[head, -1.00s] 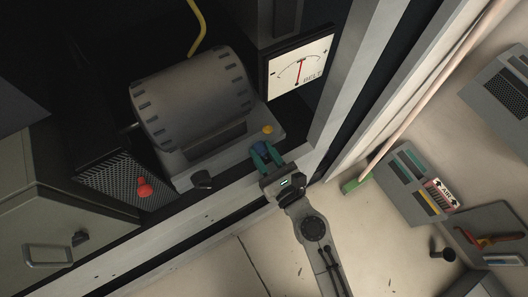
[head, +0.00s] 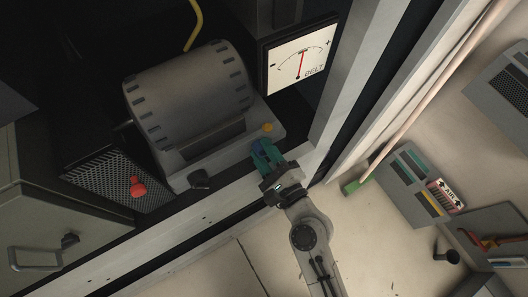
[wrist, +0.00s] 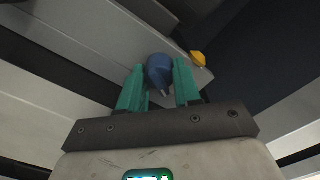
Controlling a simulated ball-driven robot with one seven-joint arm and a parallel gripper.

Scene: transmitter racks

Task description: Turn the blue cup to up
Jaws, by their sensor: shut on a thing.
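The blue cup (head: 257,146) is a small blue knob-like piece on the front of the grey machine base, below the drum. In the wrist view the blue cup (wrist: 159,70) sits between the two green fingers, with a small pale mark on its near edge. My gripper (head: 266,154) reaches in from the lower right and is shut on the cup. In the wrist view my gripper (wrist: 160,85) has one finger on each side of it. The fingers hide part of the cup in the head view.
A yellow knob (head: 267,127) is close to the cup. A black knob (head: 200,179) and a red knob (head: 137,187) are to the left. A pale frame post (head: 345,85) stands right of the cup.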

